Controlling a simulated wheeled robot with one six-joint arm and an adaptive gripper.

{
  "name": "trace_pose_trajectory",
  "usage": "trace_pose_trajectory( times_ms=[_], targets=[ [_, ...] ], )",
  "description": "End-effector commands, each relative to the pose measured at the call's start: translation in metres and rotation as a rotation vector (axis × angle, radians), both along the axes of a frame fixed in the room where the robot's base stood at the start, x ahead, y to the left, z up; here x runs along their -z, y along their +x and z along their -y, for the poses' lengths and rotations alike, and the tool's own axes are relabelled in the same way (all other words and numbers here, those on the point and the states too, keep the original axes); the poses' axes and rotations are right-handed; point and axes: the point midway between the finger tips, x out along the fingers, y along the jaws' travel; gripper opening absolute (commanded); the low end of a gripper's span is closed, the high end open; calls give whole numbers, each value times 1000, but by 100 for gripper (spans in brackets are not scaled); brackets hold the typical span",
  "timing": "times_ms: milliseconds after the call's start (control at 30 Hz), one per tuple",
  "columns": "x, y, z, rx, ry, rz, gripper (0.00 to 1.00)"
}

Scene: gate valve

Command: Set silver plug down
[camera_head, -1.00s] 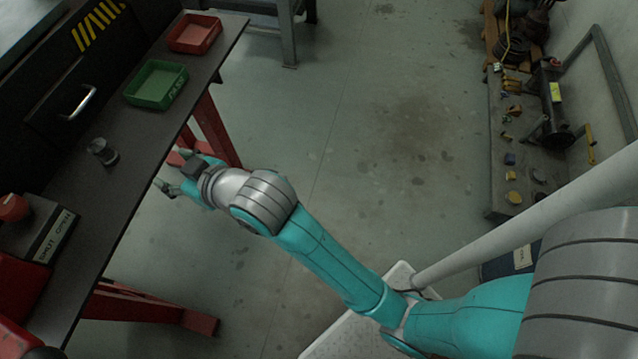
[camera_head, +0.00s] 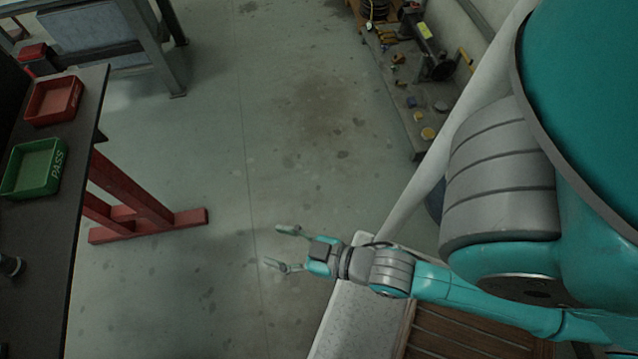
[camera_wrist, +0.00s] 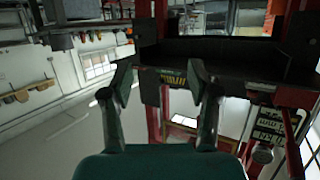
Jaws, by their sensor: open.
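I cannot make out the plug for certain in the wrist view.
A green PASS tray (camera_head: 33,168) and a red tray (camera_head: 53,101) sit on the workbench. Its red leg (camera_head: 130,190) reaches out along the floor. A cluttered low bench (camera_head: 410,95) stands at the back right. The floor between is clear.

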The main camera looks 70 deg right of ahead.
Motion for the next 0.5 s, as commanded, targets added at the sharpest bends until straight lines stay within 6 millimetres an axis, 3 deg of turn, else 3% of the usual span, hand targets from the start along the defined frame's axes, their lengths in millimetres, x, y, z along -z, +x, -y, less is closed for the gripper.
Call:
trace_pose_trajectory(
  times_ms=[33, 233, 400, 500],
  targets=[
    [1, -19, 5, 13, -2, -7, 60],
    [-13, -76, 16, 57, -4, 10, 60],
    [-24, -105, 20, 80, -5, 23, 60],
    [-29, -113, 21, 86, -5, 27, 60]
  ],
)
